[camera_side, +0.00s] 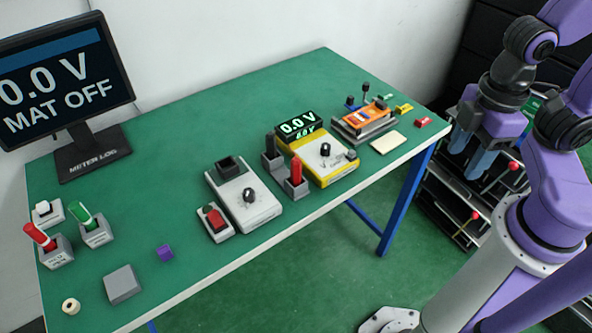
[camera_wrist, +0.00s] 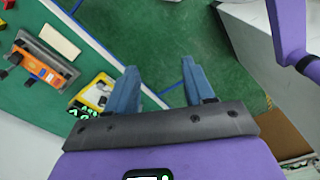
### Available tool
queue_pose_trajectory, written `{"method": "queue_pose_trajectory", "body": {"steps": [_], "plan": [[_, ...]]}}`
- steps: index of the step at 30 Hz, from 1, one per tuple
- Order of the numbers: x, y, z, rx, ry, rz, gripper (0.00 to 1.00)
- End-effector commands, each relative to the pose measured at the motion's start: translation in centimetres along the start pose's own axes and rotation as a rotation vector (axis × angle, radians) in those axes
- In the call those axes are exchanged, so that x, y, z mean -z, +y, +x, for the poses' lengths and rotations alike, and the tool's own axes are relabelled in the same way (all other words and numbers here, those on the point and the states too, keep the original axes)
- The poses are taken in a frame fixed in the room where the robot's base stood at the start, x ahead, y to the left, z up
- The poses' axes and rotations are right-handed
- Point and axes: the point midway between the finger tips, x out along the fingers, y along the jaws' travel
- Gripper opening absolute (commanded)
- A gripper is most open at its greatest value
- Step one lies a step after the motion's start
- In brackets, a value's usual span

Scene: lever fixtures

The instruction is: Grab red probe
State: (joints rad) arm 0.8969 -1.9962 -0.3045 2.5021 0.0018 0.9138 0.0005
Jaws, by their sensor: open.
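The red probe (camera_side: 296,171) stands upright in a small grey holder (camera_side: 296,190) at the front left corner of the yellow multimeter (camera_side: 322,158), which reads 0.0 V. A black probe (camera_side: 270,145) stands in a similar holder just behind and to the left. My gripper (camera_side: 466,160) hangs off the table's right end, well to the right of the red probe, with its blue fingers apart and empty. The multimeter (camera_wrist: 93,93) is partly visible there, but the red probe is not seen.
An orange circuit board (camera_side: 363,117) in a grey fixture lies right of the multimeter, beside a cream pad (camera_side: 388,143). A grey device with a dial (camera_side: 243,195) and a red-switch box (camera_side: 215,220) stand left.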

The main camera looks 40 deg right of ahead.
Motion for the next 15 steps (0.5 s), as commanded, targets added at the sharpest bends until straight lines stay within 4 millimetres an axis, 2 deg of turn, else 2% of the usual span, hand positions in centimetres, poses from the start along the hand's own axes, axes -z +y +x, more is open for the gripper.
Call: {"method": "queue_pose_trajectory", "body": {"steps": [5,8,15], "plan": [[0.4,-0.1,0.2,0.004,0.009,0.005,0.53],[1.9,-0.2,1.0,0.018,0.044,0.024,0.53],[8.8,-0.3,4.7,0.059,0.235,0.131,0.53]]}}
